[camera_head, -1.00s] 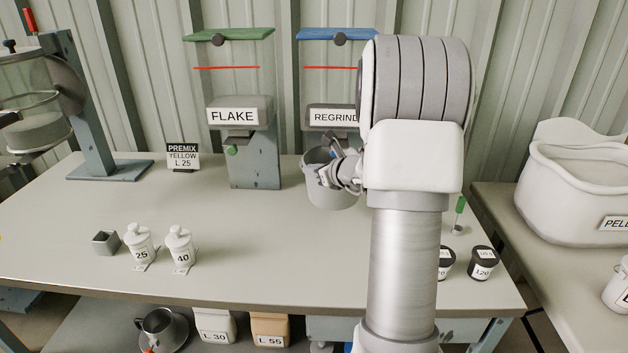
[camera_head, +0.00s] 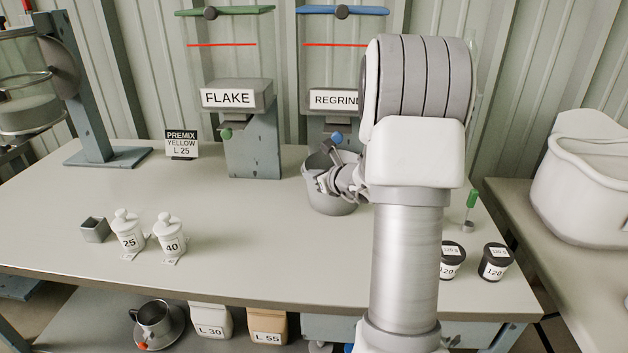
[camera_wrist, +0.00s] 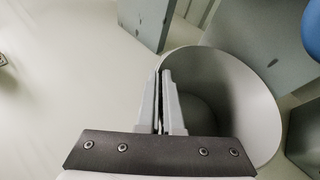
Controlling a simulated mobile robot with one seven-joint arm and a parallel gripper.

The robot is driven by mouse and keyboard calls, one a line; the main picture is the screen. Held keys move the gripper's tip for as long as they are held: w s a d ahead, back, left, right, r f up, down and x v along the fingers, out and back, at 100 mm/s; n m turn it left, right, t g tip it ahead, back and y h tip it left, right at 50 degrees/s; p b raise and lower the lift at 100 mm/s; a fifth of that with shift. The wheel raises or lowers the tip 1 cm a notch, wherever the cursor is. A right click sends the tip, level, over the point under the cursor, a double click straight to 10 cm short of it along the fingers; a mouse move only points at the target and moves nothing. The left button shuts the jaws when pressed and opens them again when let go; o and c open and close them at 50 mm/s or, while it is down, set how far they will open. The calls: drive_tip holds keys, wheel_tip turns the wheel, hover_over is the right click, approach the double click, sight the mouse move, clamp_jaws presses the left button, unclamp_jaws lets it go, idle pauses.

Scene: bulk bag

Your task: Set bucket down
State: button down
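A grey bucket (camera_head: 335,202) is upright over the workbench (camera_head: 250,235), just in front of the REGRIND dispenser (camera_head: 333,99). It also shows in the wrist view (camera_wrist: 245,85), open at the top, with only shadow visible inside. My gripper (camera_head: 325,180) is at the bucket's left rim. In the wrist view its two fingers (camera_wrist: 165,95) are close together on the bucket's wall. My arm hides part of the bucket's right side. I cannot tell whether the bucket's base touches the bench top.
The FLAKE dispenser (camera_head: 228,98) and a PREMIX YELLOW sign (camera_head: 181,144) stand to the left. Jars 25 (camera_head: 128,234) and 40 (camera_head: 170,236) and a metal cube (camera_head: 94,230) are at front left. Dark 120 g tubs (camera_head: 495,262) are at right. The bench middle is clear.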

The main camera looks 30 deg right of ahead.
drive_tip(key=shift+w+d, duration=0.1)
drive_tip(key=shift+d, duration=0.05)
drive_tip(key=c, duration=1.5)
unclamp_jaws()
drive_tip(key=shift+f, duration=0.15)
drive_tip(key=o, duration=0.5)
drive_tip(key=shift+c, duration=0.2)
drive_tip(key=shift+s+r, duration=0.3)
drive_tip(key=shift+s, duration=0.05)
drive_tip(key=p+v, duration=0.1)
drive_tip(key=v, duration=1)
